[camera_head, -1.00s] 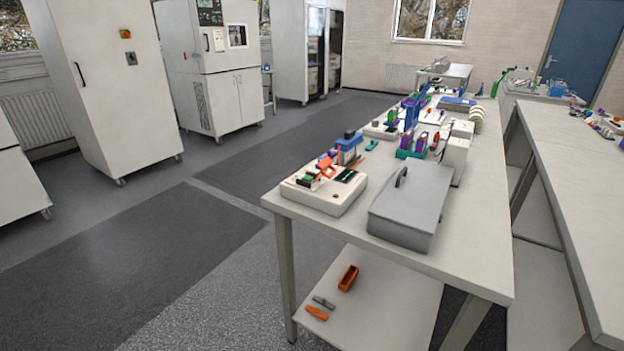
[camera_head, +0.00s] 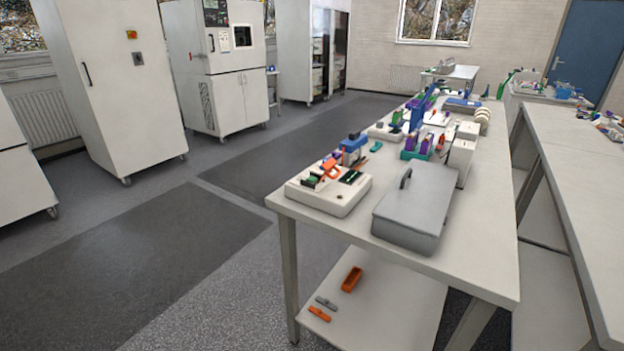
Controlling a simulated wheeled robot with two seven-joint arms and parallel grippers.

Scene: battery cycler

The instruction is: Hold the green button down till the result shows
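Neither of my grippers is in view. I cannot make out a green button or a lit result at this distance. A white boxy device (camera_head: 329,196) sits at the near left corner of the long white table, with small green, orange and dark parts on its top. It may be the cycler, but I cannot tell. A blue piece (camera_head: 354,149) stands just behind it.
The white table (camera_head: 470,258) also holds a grey lidded case (camera_head: 412,220) and several small devices. A second table (camera_head: 585,190) stands right. Tall white cabinets (camera_head: 108,85) line the left. The floor between is clear.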

